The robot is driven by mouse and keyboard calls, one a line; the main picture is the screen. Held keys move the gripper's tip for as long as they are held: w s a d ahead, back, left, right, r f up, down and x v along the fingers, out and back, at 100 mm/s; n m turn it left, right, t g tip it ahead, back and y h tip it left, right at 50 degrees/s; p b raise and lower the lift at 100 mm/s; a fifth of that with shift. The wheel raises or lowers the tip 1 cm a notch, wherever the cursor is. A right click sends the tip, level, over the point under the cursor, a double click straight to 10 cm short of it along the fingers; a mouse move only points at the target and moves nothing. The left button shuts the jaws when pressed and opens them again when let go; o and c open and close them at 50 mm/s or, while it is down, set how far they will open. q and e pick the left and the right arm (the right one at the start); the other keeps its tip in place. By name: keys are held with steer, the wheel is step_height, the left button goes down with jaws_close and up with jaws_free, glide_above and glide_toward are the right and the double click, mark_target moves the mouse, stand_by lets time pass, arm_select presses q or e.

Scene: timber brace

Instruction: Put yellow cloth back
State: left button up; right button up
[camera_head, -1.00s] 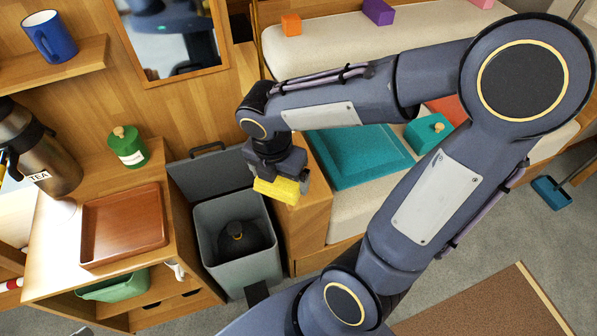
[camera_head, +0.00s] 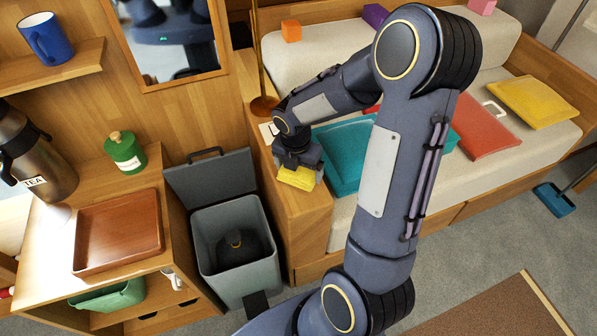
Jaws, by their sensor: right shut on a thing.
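The yellow cloth (camera_head: 297,178) is a small folded block. My right gripper (camera_head: 298,172) is shut on it, over the wooden end ledge (camera_head: 301,215) of the sofa. I cannot tell whether the cloth touches the ledge or hangs just above it. The gripper's fingertips are partly hidden by the cloth and the gripper body. My left gripper does not show in the head view.
An open grey bin (camera_head: 247,277) with a dark object inside stands left of the ledge. A wooden counter holds a brown tray (camera_head: 118,231), a green jar (camera_head: 125,152) and a tea flask (camera_head: 40,165). Cushions, including a teal one (camera_head: 340,150), lie on the sofa.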

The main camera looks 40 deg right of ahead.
steer(key=shift+f, duration=0.6)
steer(key=shift+f, duration=0.15)
steer(key=o, duration=0.7)
step_height(320, 180, up, 12)
steer(key=a+p, duration=0.1)
steer(key=p, duration=0.2)
steer(key=s+a+r+m+t+y, duration=0.1)
steer(key=s+a+m, duration=0.3)
steer(key=m, duration=0.4)
steer(key=s+a+r+m+t+y, duration=0.2)
steer(key=s+a+r+m, duration=0.1)
steer(key=s+m, duration=0.4)
steer(key=s+a+r+m+t+y, duration=0.2)
steer(key=s+a+m, duration=0.3)
steer(key=m, duration=0.5)
steer(key=shift+s+r, duration=0.2)
